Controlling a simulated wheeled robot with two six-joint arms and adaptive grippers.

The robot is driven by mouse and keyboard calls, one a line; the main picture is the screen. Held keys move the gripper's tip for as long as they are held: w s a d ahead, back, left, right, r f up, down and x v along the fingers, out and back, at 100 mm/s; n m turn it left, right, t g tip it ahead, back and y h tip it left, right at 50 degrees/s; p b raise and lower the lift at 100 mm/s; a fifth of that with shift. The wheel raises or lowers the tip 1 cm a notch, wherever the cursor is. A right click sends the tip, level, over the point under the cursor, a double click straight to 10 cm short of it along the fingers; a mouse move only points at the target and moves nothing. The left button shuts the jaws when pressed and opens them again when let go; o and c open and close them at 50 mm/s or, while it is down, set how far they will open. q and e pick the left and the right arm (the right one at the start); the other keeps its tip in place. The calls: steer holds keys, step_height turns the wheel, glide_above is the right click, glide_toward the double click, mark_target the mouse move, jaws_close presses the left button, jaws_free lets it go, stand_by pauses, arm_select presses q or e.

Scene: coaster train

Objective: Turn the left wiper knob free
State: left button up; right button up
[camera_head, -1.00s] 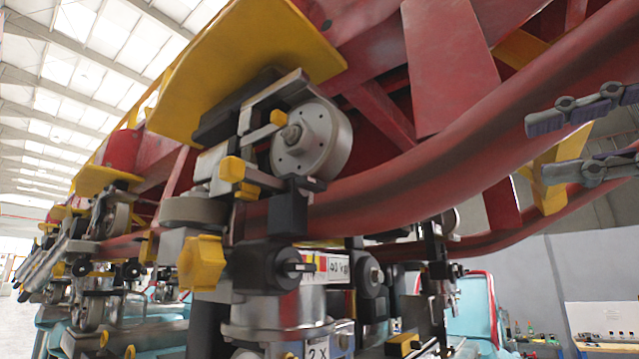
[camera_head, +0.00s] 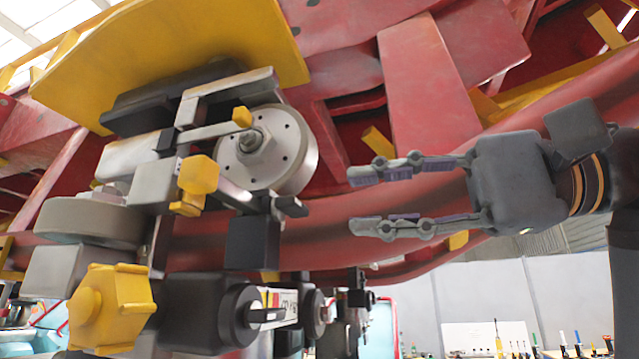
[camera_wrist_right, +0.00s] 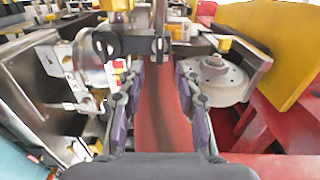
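A large yellow star-shaped knob (camera_head: 115,308) sits at the lower left of the wheel assembly in the head view. A smaller yellow knob (camera_head: 198,175) sits above it, left of the round metal wheel (camera_head: 268,150). I cannot tell for sure which is the left wiper knob. My right gripper (camera_head: 352,200) is open and empty, its fingers pointing left, to the right of the wheel and apart from both knobs. In the right wrist view its open fingers (camera_wrist_right: 157,75) show with the red rail behind them. My left gripper is not in view.
The thick red rail (camera_head: 420,215) runs behind my right gripper. A yellow plate (camera_head: 180,50) overhangs the wheel. Black blocks (camera_head: 200,312) and a grey horizontal wheel (camera_head: 88,220) crowd the left. A bench with tools (camera_head: 490,340) stands far behind.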

mark_target(303, 208)
steer(key=p+x, duration=0.1)
steer(key=x, duration=0.6)
steer(key=shift+a+p, duration=0.1)
steer(key=shift+p, duration=0.3)
steer(key=shift+a, duration=0.3)
steer(key=shift+s+d, duration=0.1)
steer(key=shift+d, duration=0.6)
steer(key=shift+c, duration=0.4)
steer(key=shift+a, duration=0.15)
steer(key=shift+c, duration=1.3)
steer(key=shift+a, duration=0.15)
steer(key=shift+c, duration=1.2)
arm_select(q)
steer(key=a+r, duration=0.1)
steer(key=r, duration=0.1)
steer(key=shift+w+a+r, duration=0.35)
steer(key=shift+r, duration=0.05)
arm_select(e)
steer(key=shift+f, duration=0.1)
jaws_close()
